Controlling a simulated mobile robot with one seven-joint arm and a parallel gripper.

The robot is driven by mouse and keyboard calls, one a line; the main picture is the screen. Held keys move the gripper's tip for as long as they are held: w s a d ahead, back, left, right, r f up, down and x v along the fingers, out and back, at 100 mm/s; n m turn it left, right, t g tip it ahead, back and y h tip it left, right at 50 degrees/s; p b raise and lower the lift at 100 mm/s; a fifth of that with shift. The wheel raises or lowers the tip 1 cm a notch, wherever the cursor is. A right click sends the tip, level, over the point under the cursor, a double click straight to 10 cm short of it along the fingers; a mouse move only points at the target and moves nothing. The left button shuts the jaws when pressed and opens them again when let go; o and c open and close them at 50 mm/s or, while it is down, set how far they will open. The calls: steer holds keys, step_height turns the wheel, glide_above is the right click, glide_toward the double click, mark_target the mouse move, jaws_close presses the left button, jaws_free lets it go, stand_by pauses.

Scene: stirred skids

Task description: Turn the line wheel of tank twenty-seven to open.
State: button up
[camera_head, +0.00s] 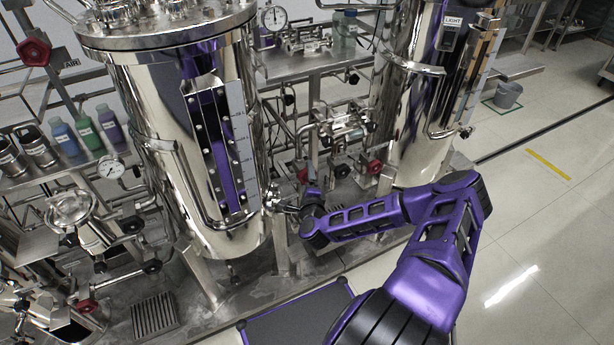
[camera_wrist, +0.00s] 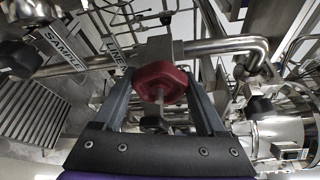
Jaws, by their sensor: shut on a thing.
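The red line wheel (camera_wrist: 160,80) sits on a metal valve body, beside a plate reading LINE (camera_wrist: 117,53), in the wrist view. My gripper (camera_wrist: 161,88) has one finger on each side of the wheel and is shut on it. In the head view my gripper (camera_head: 311,190) reaches in low between the two steel tanks, and a red wheel (camera_head: 304,174) shows at its tip. No tank number is readable. I cannot tell from these frames how far the wheel is turned.
A plate reading SAMPLE (camera_wrist: 62,48) hangs left of the wheel, near a dark knob (camera_wrist: 20,58). Pipes crowd around the gripper. The large tank (camera_head: 180,130) stands close on the left, the LIGHT tank (camera_head: 415,110) on the right. Another red wheel (camera_head: 375,167) is nearby.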

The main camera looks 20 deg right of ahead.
steer(key=shift+d+n, duration=0.1)
steer(key=shift+n, duration=0.2)
stand_by(0.4)
steer(key=o, duration=1.3)
steer(key=p+v, duration=0.1)
steer(key=v, duration=1.6)
steer(key=shift+s+f+p, duration=0.1)
steer(key=shift+s+p, duration=0.1)
steer(key=shift+p, duration=0.1)
